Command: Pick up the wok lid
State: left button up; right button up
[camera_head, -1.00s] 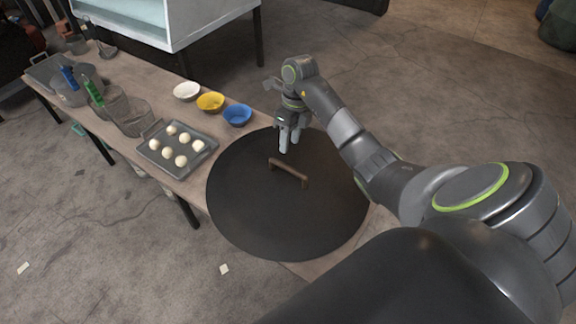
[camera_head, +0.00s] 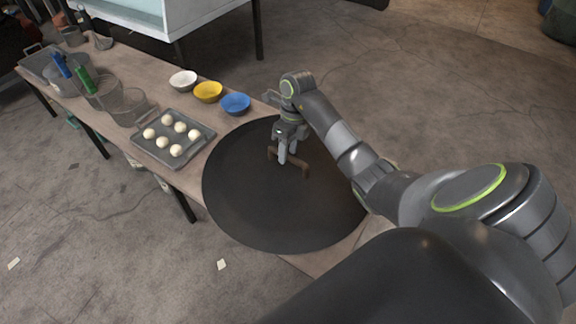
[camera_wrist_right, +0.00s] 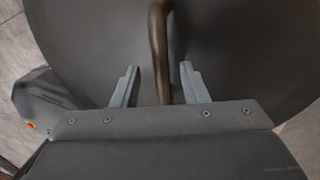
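The wok lid (camera_head: 270,215) is a large dark round disc at the near end of the wooden table, with a brown bar handle (camera_head: 305,168) standing up from its middle. My right gripper (camera_head: 284,160) is over the lid at the handle. In the right wrist view, the handle (camera_wrist_right: 158,45) runs between the two open fingers of the gripper (camera_wrist_right: 158,82), with a gap visible on both sides. The lid (camera_wrist_right: 225,50) fills most of that view behind the fingers. My left gripper is not in view.
A tray (camera_head: 200,148) with several white balls lies left of the lid. A white bowl (camera_head: 183,80), a yellow bowl (camera_head: 208,91) and a blue bowl (camera_head: 235,103) stand along the far edge. Strainer baskets (camera_head: 128,108) stand farther left. A white cabinet (camera_head: 215,15) is behind.

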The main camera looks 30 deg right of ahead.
aim_at(288, 158)
jog(key=f, duration=0.3)
jog(key=shift+s+a+b, duration=0.1)
jog(key=shift+a+b, duration=0.1)
jog(key=shift+b, duration=0.15)
grip_shut()
jog(key=shift+r, duration=0.15)
